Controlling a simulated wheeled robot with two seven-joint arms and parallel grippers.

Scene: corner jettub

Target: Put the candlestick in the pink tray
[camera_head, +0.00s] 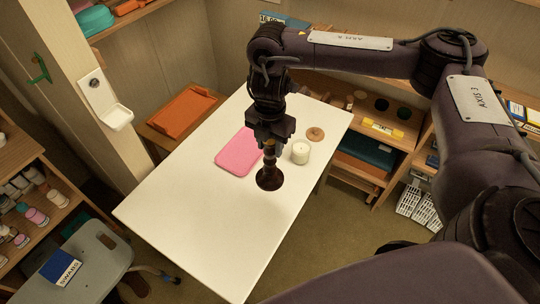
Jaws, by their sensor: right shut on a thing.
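The candlestick (269,178) is dark brown with a round flared base. It is upright over the white table, and its upper part is hidden in my right gripper (269,148). My right gripper points down and is shut on the candlestick. I cannot tell whether the base touches the table. The pink tray (236,155) lies flat on the table, just left of the candlestick and partly behind my gripper. My left gripper is not in view.
A white candle jar (300,152) stands close to the right of my right gripper. A round wooden lid (316,134) lies behind it. The white table's front half (205,235) is clear. An orange tray (183,110) and shelves surround the table. A grey stool (75,265) stands front left.

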